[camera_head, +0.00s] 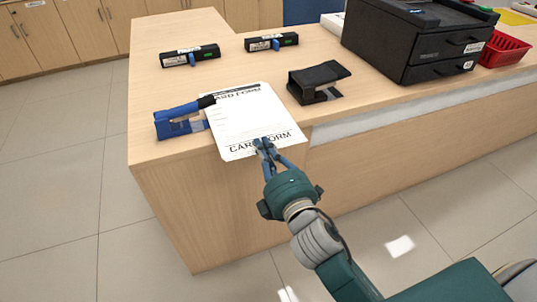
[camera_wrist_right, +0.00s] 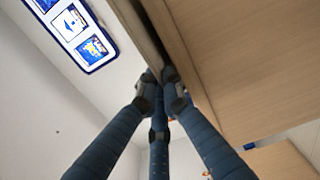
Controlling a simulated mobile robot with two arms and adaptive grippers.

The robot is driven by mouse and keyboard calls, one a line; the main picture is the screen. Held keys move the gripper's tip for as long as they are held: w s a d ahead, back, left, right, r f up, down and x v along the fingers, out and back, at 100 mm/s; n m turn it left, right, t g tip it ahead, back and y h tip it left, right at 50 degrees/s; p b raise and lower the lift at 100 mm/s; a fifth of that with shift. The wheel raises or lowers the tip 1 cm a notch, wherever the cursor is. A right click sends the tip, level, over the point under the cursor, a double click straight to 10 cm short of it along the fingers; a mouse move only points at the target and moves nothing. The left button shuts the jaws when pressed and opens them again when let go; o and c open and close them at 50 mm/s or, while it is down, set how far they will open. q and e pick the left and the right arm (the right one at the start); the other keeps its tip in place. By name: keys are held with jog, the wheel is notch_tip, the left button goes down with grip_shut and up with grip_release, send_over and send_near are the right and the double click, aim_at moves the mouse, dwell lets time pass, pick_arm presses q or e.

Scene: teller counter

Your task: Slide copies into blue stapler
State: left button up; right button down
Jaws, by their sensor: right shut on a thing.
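The blue stapler (camera_head: 175,123) stands at the left front of the counter, with its black-tipped arm pointing right. The copies (camera_head: 250,113), white sheets printed "CARD FORM", lie just right of it. Their upper left edge meets the black tip in the picture; I cannot tell whether it is in the stapler's mouth. My right gripper (camera_head: 266,147) is shut on the near edge of the copies, at the counter's front edge. In the right wrist view its fingertips (camera_wrist_right: 161,77) meet beside wood, and the held sheets are hard to make out. My left gripper is not in view.
A black stapler (camera_head: 318,80) stands right of the copies. Two labelled black boxes (camera_head: 190,56) (camera_head: 271,41) lie behind. A black drawer unit (camera_head: 415,40) and red basket (camera_head: 503,49) stand at right. Bare counter (camera_head: 155,85) lies behind the blue stapler.

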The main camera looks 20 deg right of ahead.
aim_at(243, 145)
jog(key=w, duration=0.2)
jog(key=shift+w+a, duration=0.1)
jog(key=shift+w, duration=0.3)
jog(key=shift+w+a+f, duration=0.1)
jog(key=shift+w, duration=0.15)
jog(key=a, duration=0.3)
jog(key=shift+s+a, duration=0.1)
jog(key=shift+a, duration=0.05)
jog(key=shift+a+f+b, duration=0.1)
jog(key=shift+a+b, duration=0.2)
jog(key=shift+a, duration=0.25)
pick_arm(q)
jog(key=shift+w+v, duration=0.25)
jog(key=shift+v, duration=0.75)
pick_arm(e)
jog(key=shift+f, duration=0.3)
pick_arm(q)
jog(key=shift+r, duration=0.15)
pick_arm(e)
jog(key=shift+d, duration=0.1)
jog(key=c, duration=1.8)
grip_release()
jog(key=shift+c, duration=0.2)
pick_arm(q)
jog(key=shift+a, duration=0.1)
